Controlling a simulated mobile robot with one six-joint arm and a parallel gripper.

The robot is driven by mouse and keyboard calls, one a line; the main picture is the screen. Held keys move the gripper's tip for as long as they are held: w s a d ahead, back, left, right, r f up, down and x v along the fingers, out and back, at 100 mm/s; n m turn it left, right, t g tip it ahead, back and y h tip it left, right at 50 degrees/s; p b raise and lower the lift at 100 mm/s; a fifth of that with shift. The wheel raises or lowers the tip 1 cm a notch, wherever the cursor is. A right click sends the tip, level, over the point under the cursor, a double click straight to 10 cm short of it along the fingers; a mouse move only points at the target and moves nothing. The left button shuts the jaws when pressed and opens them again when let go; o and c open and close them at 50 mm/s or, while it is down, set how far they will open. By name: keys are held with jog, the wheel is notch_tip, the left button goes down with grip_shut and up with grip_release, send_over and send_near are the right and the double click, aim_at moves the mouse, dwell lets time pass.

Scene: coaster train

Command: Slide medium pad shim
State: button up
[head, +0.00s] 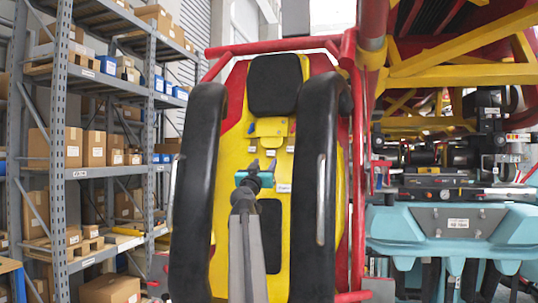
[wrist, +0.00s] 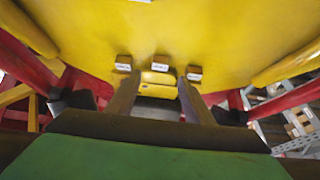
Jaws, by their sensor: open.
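Three small white-fronted blocks with labels sit in a row on the yellow seat back. In the wrist view they are the left block (wrist: 123,63), the middle block (wrist: 160,63) and the right block (wrist: 194,73). Their print is too small to read, so I cannot tell which is the medium pad shim. A yellow ledge (wrist: 158,78) shows just below the middle block. My gripper (wrist: 157,88) is open and empty, its two fingers on either side of the middle block in the picture. In the head view my gripper (head: 262,166) is just below the row, apparently not touching it.
Long black padded restraints, left (head: 198,190) and right (head: 331,200), flank the yellow seat (head: 234,125). A black headrest (head: 274,84) is above. Red frame tubes (head: 361,170) stand to the right. Shelves with boxes (head: 94,148) are at the left, teal machinery (head: 458,224) at the right.

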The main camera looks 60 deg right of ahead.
aim_at(271, 154)
jog(key=shift+p+x, duration=1.5)
jog(key=shift+x, duration=2.6)
grip_shut()
